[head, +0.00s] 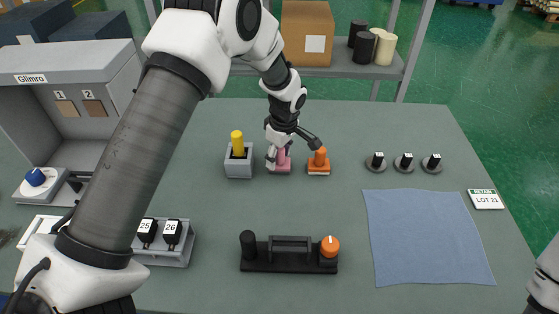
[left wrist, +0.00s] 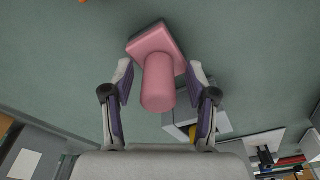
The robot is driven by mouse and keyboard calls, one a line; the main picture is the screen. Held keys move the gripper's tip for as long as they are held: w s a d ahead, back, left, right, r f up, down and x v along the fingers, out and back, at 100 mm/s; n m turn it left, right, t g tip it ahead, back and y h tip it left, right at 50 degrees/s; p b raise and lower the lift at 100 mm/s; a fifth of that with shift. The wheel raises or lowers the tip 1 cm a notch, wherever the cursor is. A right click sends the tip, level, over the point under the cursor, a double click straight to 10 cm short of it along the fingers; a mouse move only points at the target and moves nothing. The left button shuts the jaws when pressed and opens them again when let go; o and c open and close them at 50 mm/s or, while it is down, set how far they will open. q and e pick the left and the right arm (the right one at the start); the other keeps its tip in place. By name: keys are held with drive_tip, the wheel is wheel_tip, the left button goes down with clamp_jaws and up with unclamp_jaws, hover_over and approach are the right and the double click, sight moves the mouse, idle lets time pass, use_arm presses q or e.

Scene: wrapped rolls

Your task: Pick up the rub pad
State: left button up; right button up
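A pink pad with a round upright handle and a square base stands on the table in the head view (head: 284,163). It fills the middle of the left wrist view (left wrist: 160,80). My left gripper (left wrist: 158,78) is open, with one finger on each side of the pink handle and a visible gap at both sides. In the head view the left gripper (head: 281,156) partly covers the pink pad. A similar orange pad (head: 319,160) stands just to its right. My right gripper is outside the views.
A grey holder (head: 238,168) with a yellow-handled piece (head: 237,139) stands close on the left. A black fixture (head: 289,262) with an orange knob lies nearer. Several small dark weights (head: 404,162) and a blue cloth (head: 428,235) lie to the right.

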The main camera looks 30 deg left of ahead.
use_arm(q)
clamp_jaws()
wheel_tip(320, 180, up, 10)
drive_tip(key=shift+f+b, duration=0.1)
drive_tip(key=shift+b, duration=0.8)
drive_tip(key=shift+w, duration=0.15)
drive_tip(key=c, duration=0.8)
unclamp_jaws()
drive_tip(key=shift+c, duration=0.2)
